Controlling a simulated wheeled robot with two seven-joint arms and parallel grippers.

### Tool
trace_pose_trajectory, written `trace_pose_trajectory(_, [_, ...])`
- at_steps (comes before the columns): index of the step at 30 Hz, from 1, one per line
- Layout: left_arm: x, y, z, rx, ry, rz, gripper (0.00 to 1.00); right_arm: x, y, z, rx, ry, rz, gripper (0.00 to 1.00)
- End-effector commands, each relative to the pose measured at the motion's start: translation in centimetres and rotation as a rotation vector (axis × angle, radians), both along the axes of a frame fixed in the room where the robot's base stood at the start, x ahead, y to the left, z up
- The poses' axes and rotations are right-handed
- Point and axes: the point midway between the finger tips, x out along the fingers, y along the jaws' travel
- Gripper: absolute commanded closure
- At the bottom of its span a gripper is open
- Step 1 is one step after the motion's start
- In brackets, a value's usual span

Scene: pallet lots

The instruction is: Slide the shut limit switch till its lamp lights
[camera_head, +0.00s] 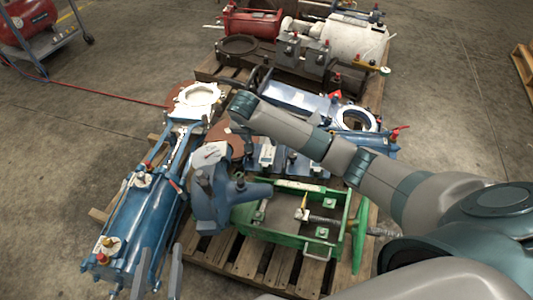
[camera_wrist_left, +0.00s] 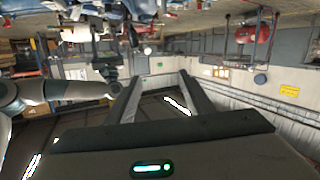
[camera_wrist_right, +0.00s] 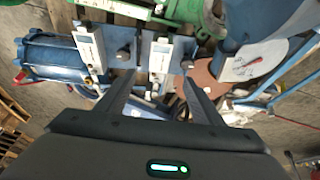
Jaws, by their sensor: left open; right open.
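The right wrist view shows both from the other side, one (camera_wrist_right: 91,47) at left and one (camera_wrist_right: 160,58) near the middle. My right gripper (camera_wrist_right: 157,77) is open, its fingertips pointing towards the middle switch; contact cannot be told. It is mostly hidden in the head view. I cannot make out which switch is the shut one or a lit lamp. My left gripper (camera_head: 156,272) is open and empty, low at the left.
A green frame (camera_head: 268,233) lies in front. A blue cylinder (camera_head: 140,220) lies at left. Pallets crowd the middle; floor (camera_head: 70,150) is clear at left.

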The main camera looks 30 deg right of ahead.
Motion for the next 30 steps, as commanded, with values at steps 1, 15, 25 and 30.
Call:
trace_pose_trajectory(1, [0.0, 0.0, 0.0, 0.0, 0.001, 0.0, 0.52, 0.0, 0.0, -0.1, 0.0, 0.0, 0.0, 0.39])
trace_pose_trajectory(15, [0.1, -0.6, 2.7, -0.046, -0.156, 0.002, 0.52, 0.7, -0.9, -2.9, 0.0, 0.002, 0.0, 0.39])
trace_pose_trajectory(25, [-0.9, -1.1, 6.8, -0.121, -0.373, 0.007, 0.52, 1.7, -2.0, -6.5, -0.001, 0.001, 0.001, 0.39])
trace_pose_trajectory(30, [-1.9, -1.1, 8.9, -0.163, -0.486, 0.01, 0.52, 2.2, -2.6, -8.3, -0.002, 0.001, -0.001, 0.39])
